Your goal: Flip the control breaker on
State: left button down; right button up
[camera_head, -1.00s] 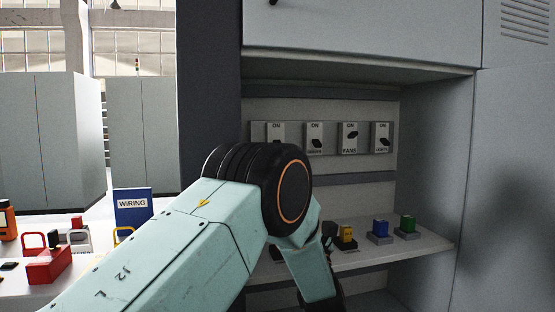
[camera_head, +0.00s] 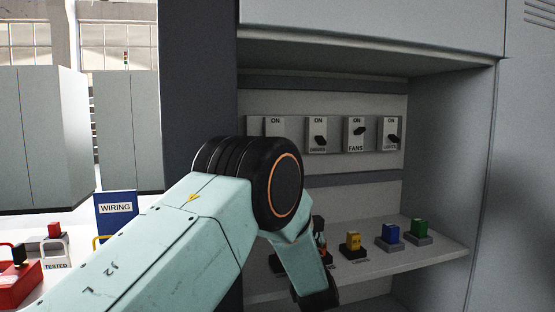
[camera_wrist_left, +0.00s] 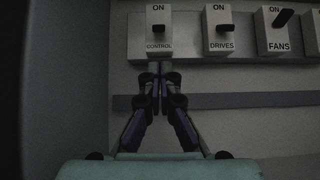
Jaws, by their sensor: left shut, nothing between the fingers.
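The CONTROL breaker (camera_wrist_left: 159,45) is the leftmost white plate on the panel in the left wrist view, marked ON at its top. Its dark lever (camera_wrist_left: 158,31) sits mid-plate and looks like the DRIVES lever beside it, not raised like the FANS lever. In the head view the CONTROL plate (camera_head: 274,126) shows only its upper part; my left arm hides the rest. My left gripper (camera_wrist_left: 159,70) is shut and empty, its tips pointing at the panel just below the CONTROL plate; contact cannot be told. My right gripper is out of view.
The DRIVES (camera_wrist_left: 223,38) and FANS (camera_wrist_left: 279,38) breakers stand to the right, with another at the panel's right end (camera_head: 391,133). Below, a shelf (camera_head: 435,252) carries several coloured blocks. A cabinet side wall closes the right. A blue WIRING binder (camera_head: 116,215) stands at left.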

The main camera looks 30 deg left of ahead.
pick_arm(q)
jog(key=x, duration=1)
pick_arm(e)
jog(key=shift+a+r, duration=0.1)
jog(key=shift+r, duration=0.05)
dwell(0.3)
pick_arm(q)
jog(key=shift+a, duration=0.15)
jog(key=shift+r, duration=0.1)
